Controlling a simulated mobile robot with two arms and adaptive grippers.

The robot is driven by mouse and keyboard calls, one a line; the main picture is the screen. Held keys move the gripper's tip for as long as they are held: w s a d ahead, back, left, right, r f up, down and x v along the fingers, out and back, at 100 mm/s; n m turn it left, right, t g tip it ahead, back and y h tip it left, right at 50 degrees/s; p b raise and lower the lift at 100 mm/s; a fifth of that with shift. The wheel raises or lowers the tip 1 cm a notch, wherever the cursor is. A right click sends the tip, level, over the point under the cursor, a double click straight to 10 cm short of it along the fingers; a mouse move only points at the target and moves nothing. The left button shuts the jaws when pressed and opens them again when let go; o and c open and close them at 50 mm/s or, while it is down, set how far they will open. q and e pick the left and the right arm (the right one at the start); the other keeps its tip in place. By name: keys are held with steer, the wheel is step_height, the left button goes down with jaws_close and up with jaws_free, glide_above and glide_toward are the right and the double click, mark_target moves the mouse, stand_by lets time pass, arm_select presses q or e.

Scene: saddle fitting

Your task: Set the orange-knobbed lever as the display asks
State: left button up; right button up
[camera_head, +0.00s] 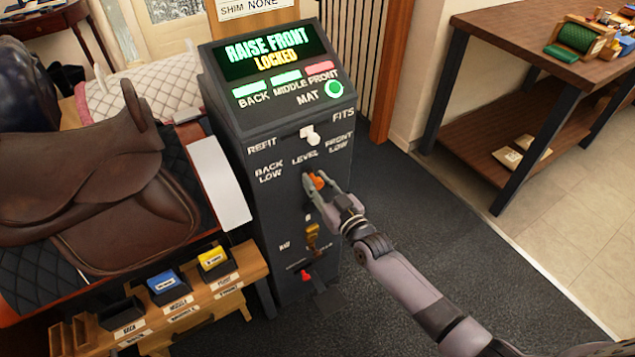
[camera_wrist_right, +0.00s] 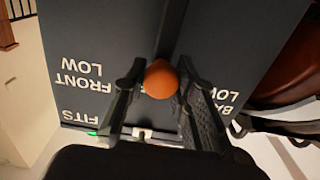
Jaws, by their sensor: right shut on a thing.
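The orange-knobbed lever (camera_head: 318,181) is on the front of a dark console (camera_head: 262,190), under the labels BACK LOW, LEVEL and FRONT LOW. The knob sits below LEVEL. The display (camera_head: 265,50) reads RAISE FRONT, LOCKED. Lights under it are green for BACK and MIDDLE, red for FRONT. My right gripper (camera_head: 315,184) is shut on the orange knob. In the right wrist view the orange knob (camera_wrist_right: 161,79) lies between both fingers, with FRONT LOW and BACK LOW upside down on either side; LEVEL is mostly hidden. My left gripper is out of view.
A white knob (camera_head: 310,134) is above, between REFIT and FITS. A yellow lever (camera_head: 312,236) and a red one (camera_head: 304,275) are below. A brown saddle (camera_head: 95,190) and labelled bins (camera_head: 165,285) stand left. A workbench (camera_head: 530,40) is at right; open floor lies between.

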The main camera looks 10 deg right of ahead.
jaws_close()
steer(key=shift+s+a, duration=0.1)
steer(key=shift+a, duration=0.15)
steer(key=a+n, duration=0.1)
steer(key=s+a+n+p, duration=0.1)
steer(key=a, duration=0.1)
steer(key=a+f+n+p, duration=0.1)
steer(key=n, duration=0.1)
steer(key=shift+s+a, duration=0.15)
steer(key=shift+s, duration=0.15)
steer(key=shift+s+a+f+n, duration=0.2)
steer(key=shift+a+f+n, duration=0.1)
steer(key=shift+a+n, duration=0.3)
steer(key=o, duration=0.9)
jaws_free()
